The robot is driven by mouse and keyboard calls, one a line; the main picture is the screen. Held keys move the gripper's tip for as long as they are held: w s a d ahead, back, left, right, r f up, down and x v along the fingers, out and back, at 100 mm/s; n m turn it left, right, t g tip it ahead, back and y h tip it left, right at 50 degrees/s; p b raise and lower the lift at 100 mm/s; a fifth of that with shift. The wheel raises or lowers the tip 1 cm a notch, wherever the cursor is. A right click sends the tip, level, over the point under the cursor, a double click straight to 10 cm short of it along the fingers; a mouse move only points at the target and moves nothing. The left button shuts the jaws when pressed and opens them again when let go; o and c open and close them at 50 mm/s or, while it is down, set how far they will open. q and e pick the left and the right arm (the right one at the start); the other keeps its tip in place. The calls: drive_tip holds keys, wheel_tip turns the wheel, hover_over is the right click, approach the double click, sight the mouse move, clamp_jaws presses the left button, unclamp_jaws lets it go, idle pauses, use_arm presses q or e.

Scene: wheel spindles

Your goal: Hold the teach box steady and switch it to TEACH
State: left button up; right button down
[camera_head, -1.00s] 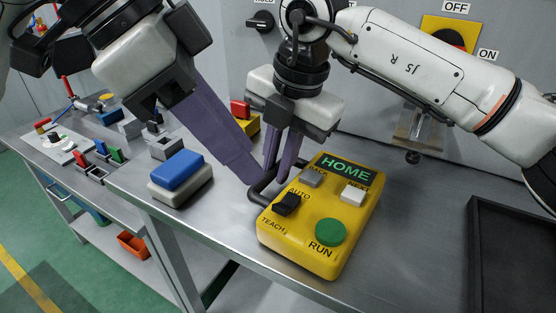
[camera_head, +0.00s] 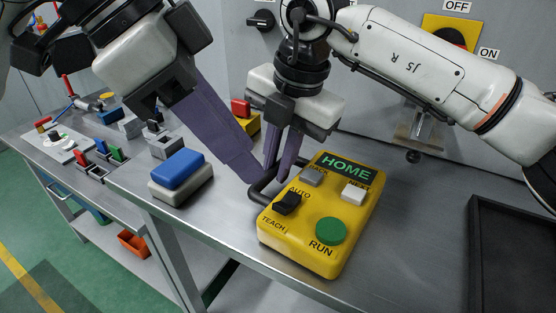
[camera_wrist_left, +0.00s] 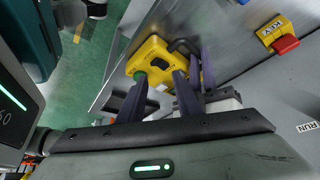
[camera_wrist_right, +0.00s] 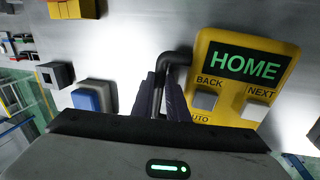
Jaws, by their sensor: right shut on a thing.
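The yellow teach box (camera_head: 322,258) lies on the steel table with HOME lit on its screen (camera_head: 345,167). Its black switch (camera_head: 287,203) sits between the AUTO and TEACH labels; which way it is tipped is hard to tell. My right gripper (camera_head: 280,178) is shut on the black handle (camera_head: 258,192) at the box's left side; the handle also shows between its fingers in the right wrist view (camera_wrist_right: 158,88). My left gripper (camera_wrist_left: 158,88) is open and empty. Its purple fingers hang just left of my right gripper in the head view, above the handle side of the box.
A blue-topped grey block (camera_head: 180,178) stands left of the box. A yellow block with a red top (camera_head: 243,115) is behind my grippers. A black tray (camera_head: 510,250) lies at the right. Bare table separates box and tray. A wall panel carries an ON/OFF switch (camera_head: 450,35).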

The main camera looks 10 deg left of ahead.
idle(0.4)
use_arm(q)
drive_tip(key=shift+d+r, duration=0.1)
drive_tip(key=shift+d, duration=0.1)
drive_tip(key=c, duration=0.6)
drive_tip(key=d+n, duration=0.1)
drive_tip(key=d+n+y, duration=0.2)
drive_tip(key=n, duration=0.1)
drive_tip(key=shift+w+r+g, duration=0.25)
drive_tip(key=shift+r+g, duration=0.1)
drive_tip(key=shift+g, duration=0.05)
clamp_jaws()
drive_tip(key=n+y, duration=0.3)
drive_tip(key=n, duration=0.2)
hover_over(284, 204)
drive_tip(key=shift+s+a+f, duration=0.1)
drive_tip(key=shift+s+f, duration=0.1)
drive_tip(key=shift+f, duration=1.35)
drive_tip(key=shift+s+f, duration=0.15)
drive_tip(key=shift+f, duration=1.35)
